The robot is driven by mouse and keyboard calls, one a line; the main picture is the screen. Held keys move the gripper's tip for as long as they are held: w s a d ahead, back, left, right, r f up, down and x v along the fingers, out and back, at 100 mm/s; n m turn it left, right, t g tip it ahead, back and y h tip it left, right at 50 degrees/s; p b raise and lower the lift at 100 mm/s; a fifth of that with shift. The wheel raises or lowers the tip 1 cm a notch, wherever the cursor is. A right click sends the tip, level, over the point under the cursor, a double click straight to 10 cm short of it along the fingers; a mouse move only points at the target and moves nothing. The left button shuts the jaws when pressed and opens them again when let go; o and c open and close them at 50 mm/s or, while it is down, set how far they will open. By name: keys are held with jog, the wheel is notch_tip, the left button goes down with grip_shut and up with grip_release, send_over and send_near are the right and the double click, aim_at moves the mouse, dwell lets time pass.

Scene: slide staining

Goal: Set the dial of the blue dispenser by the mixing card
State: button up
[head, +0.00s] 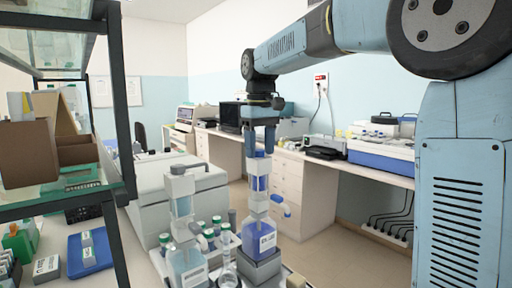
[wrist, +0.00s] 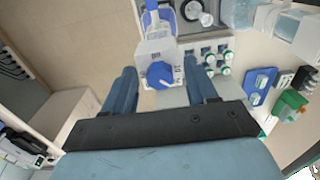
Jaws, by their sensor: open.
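The blue dispenser (head: 260,238) is a bottle of blue liquid with a pump head and side spout, upright on a grey block. My gripper (head: 261,148) is right above its top, pointing down. In the wrist view, the blue dial (wrist: 160,75) sits on the dispenser's white head, with small dark marks around it and a pointer line. My open gripper (wrist: 159,72) has one finger on each side of the head, with gaps visible. I cannot read the dial's setting. I cannot make out a mixing card.
A second dispenser (head: 187,262) with pale liquid stands to the left, near several green-capped bottles (head: 213,232). A dark-framed shelf (head: 118,100) with boxes is at the left. A blue tray (head: 90,252) lies below it. Floor is clear to the right.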

aim_at(260, 150)
notch_tip(260, 150, up, 14)
jog(key=shift+f, duration=0.15)
dwell(0.6)
dwell(0.3)
jog(key=s+d+f+m+t, duration=0.2)
jog(key=s+d+f, duration=0.6)
jog(key=s+f, duration=0.4)
jog(key=s+d+f+m+t, duration=0.3)
jog(key=s+d+f, duration=0.6)
jog(key=s+f, duration=0.3)
jog(key=shift+s+f+m+t, duration=0.3)
jog(key=shift+s+f+m, duration=0.15)
jog(key=shift+m, duration=0.45)
jog(key=shift+d, duration=0.1)
